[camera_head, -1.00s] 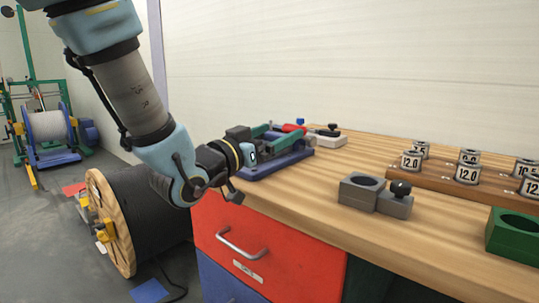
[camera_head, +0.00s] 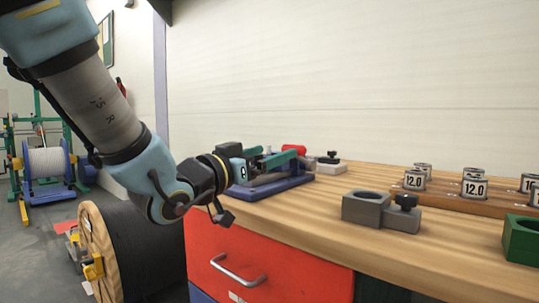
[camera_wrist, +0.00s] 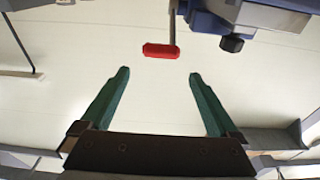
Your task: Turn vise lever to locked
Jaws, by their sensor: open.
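The vise has a blue base (camera_head: 272,187) and stands at the far left part of the wooden bench. Its lever has a red grip (camera_head: 294,149), which shows beside my gripper's green fingers in the head view. In the wrist view the red grip (camera_wrist: 160,50) lies crosswise at the end of a thin rod that runs up beside the blue vise body (camera_wrist: 222,8). My gripper (camera_wrist: 159,73) is open and empty. The grip lies just beyond the fingertips, roughly centred between them, apart from both. My gripper (camera_head: 284,158) partly hides the vise in the head view.
On the wooden bench (camera_head: 300,215), a grey block with a round hole and black knob (camera_head: 364,207) stands to the right of the vise. Several metal cylinders marked 12.0 (camera_head: 474,190) stand on a wooden rack behind it. A green block (camera_head: 521,240) is at the right edge.

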